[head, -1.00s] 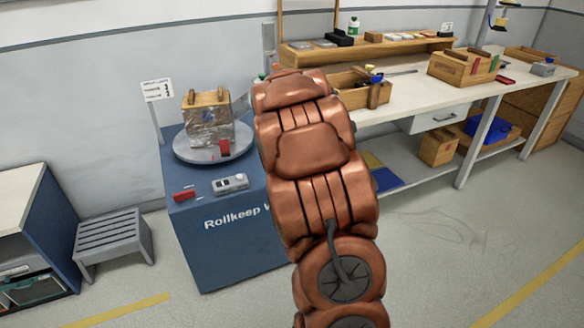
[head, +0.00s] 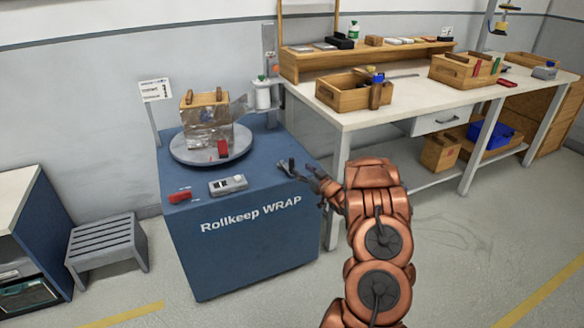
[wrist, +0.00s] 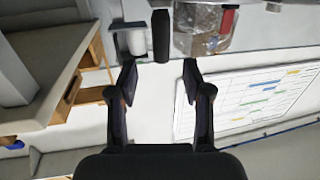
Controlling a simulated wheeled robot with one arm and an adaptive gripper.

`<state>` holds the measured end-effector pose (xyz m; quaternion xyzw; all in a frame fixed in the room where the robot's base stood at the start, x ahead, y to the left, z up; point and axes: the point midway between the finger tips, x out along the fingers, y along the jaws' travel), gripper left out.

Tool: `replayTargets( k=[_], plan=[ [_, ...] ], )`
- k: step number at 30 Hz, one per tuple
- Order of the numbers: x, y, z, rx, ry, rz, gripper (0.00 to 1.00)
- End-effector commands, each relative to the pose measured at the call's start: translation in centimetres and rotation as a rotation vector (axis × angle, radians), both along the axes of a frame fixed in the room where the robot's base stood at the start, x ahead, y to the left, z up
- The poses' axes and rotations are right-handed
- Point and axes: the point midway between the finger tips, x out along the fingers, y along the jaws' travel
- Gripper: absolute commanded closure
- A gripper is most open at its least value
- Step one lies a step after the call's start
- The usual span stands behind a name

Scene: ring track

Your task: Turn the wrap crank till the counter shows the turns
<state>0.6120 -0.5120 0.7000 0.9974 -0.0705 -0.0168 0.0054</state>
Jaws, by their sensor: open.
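The blue wrap station (head: 240,250), lettered Rollkeep WRAP, carries a grey round turntable (head: 183,156) with a foil-wrapped wooden crate (head: 205,135) on it. A grey counter box (head: 228,185) lies near the station's front edge; its reading is too small to make out. My gripper (head: 312,172) is open and empty at the station's right side. A dark upright grip, apparently the crank handle (head: 291,163), stands just left of it. In the wrist view the black handle (wrist: 161,36) is beyond and between the open fingertips (wrist: 159,73), apart from them.
A white film roll (head: 262,95) stands at the station's back right. A red piece (head: 180,196) lies at its front left. A small sign (head: 155,90) stands behind. The workbench (head: 400,105) with wooden boxes is to the right, a grey step stool (head: 108,245) to the left.

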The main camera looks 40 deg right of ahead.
Motion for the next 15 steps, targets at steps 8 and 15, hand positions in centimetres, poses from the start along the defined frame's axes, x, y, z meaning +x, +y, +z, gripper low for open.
replayTargets(
  k=[8, 15],
  plan=[
    [-0.1, 0.1, -0.5, 0.014, -0.037, 0.019, 0.51],
    [1.9, -0.2, -0.5, 0.013, -0.038, 0.018, 0.51]
  ],
)
